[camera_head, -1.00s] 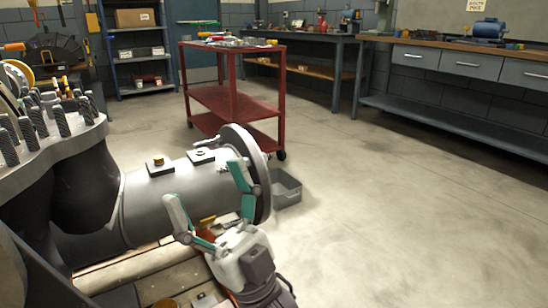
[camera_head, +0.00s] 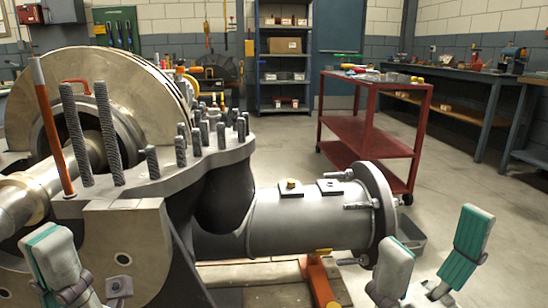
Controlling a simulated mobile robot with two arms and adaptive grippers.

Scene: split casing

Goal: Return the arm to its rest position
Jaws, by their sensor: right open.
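My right gripper (camera_head: 436,243) is at the lower right. Its two teal-padded fingers are spread apart with nothing between them. It appears in front of and just right of the round end flange (camera_head: 378,190) of the grey pipe (camera_head: 300,218). My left gripper (camera_head: 80,265) is at the bottom left, in front of the casing. One teal-padded finger and a knuckle show; the rest is cut off by the frame edge, so its opening is unclear. The grey split casing (camera_head: 140,228) has upright threaded studs, an orange-banded rod (camera_head: 52,130) and a large metal rotor (camera_head: 100,85).
A red cart (camera_head: 372,130) with small items on top stands behind the pipe. Workbenches (camera_head: 450,90) line the right wall, and a shelf (camera_head: 284,75) stands at the back. The floor at right is clear.

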